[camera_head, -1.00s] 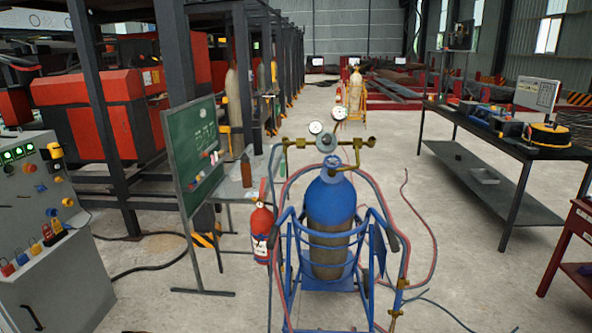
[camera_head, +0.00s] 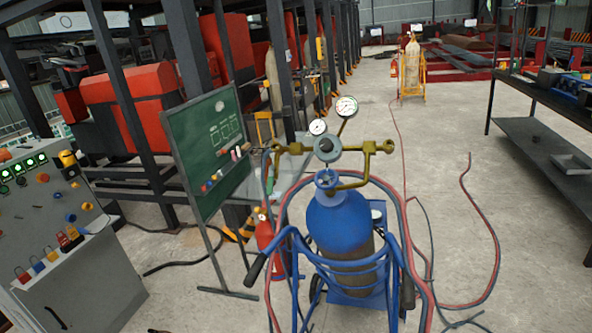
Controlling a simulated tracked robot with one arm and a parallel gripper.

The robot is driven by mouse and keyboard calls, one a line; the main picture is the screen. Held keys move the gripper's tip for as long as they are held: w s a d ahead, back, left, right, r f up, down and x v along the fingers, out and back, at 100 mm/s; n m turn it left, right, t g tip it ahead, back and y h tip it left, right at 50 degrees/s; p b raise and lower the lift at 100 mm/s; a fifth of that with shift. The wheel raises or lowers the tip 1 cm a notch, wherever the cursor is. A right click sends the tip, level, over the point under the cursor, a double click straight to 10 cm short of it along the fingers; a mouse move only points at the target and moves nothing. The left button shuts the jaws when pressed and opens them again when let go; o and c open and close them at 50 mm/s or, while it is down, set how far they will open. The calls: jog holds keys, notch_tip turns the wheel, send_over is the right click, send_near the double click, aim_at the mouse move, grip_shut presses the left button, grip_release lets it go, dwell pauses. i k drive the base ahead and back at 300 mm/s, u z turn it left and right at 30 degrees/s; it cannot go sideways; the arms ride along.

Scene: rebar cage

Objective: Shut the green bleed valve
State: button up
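A blue gas cylinder (camera_head: 341,228) stands in a blue wheeled cart (camera_head: 350,267) right of the middle of the view. Brass regulator fittings (camera_head: 293,148) sit above it, with two round white gauges (camera_head: 346,106) and a round grey-green knob (camera_head: 326,148) in the centre. I cannot tell whether this knob is the green bleed valve. I make out no clearly green valve handle anywhere. My gripper is not in view, so nothing shows it touching the fittings.
Red and dark hoses (camera_head: 494,262) loop from the cart onto the floor at right. A green board (camera_head: 208,145) and a red fire extinguisher (camera_head: 266,234) stand left of the cart. A grey control panel (camera_head: 55,215) is far left, a dark workbench (camera_head: 545,97) right.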

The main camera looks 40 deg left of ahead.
aim_at(271, 168)
jog(key=u, duration=0.4)
jog(key=i, duration=1)
jog(key=u, duration=0.75)
jog(key=k, duration=0.75)
jog(key=u, duration=0.2)
jog(key=i, duration=0.8)
jog(key=z, duration=0.05)
